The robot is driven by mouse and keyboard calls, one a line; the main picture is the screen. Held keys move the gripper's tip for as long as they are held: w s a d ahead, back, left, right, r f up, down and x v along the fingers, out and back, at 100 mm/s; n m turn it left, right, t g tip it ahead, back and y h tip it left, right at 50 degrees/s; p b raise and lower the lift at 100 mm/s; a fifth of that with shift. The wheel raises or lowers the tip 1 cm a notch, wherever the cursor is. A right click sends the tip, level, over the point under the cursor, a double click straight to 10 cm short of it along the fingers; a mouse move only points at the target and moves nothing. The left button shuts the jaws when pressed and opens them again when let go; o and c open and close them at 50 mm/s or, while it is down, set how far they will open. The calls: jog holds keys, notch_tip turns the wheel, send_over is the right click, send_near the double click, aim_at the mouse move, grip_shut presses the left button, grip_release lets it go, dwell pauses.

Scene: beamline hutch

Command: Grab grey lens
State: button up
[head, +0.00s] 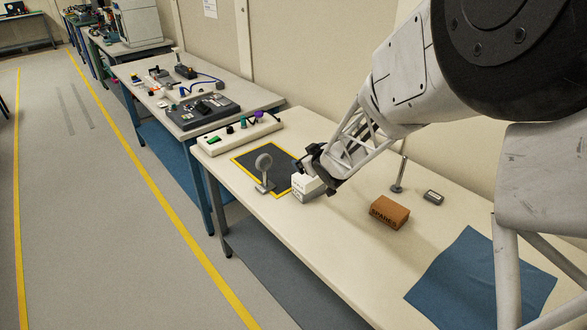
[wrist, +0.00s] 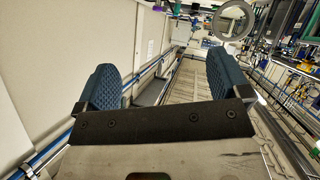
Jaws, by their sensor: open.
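The grey lens (head: 264,162) is a round disc standing upright on a small holder, on the dark mat (head: 248,160) with a yellow border. It also shows in the wrist view as a ringed disc (wrist: 234,20) at the upper right, beyond and above the right fingertip. My gripper (head: 312,162) is to the right of the lens in the head view, apart from it, over the near bench. In the wrist view my gripper (wrist: 163,78) shows two blue padded fingers spread wide, with nothing between them. The fingertips are hard to make out in the head view.
A white block (head: 306,187) sits just below my gripper. A brown box (head: 389,212), a thin metal post (head: 399,176), a small dark device (head: 433,197) and a blue cloth (head: 478,280) lie to the right. A white rack (head: 238,138) with coloured pieces stands behind the mat.

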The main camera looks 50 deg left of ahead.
aim_at(265, 164)
jog(key=s+a+f+g, duration=0.1)
jog(key=s+a, duration=0.1)
jog(key=a, duration=0.1)
jog(key=s+a+f+n+y, duration=0.1)
jog(key=s+a+f, duration=0.1)
jog(key=s+a, duration=0.1)
jog(key=s+a+f+n+g, duration=0.1)
jog(key=s+a+f, duration=0.1)
jog(key=s+a, duration=0.1)
jog(key=shift+g, duration=0.3)
jog(key=shift+x, duration=1.25)
jog(key=shift+a, duration=0.15)
jog(key=shift+x, duration=2.5)
jog(key=shift+r, duration=0.15)
jog(key=c, duration=1.5)
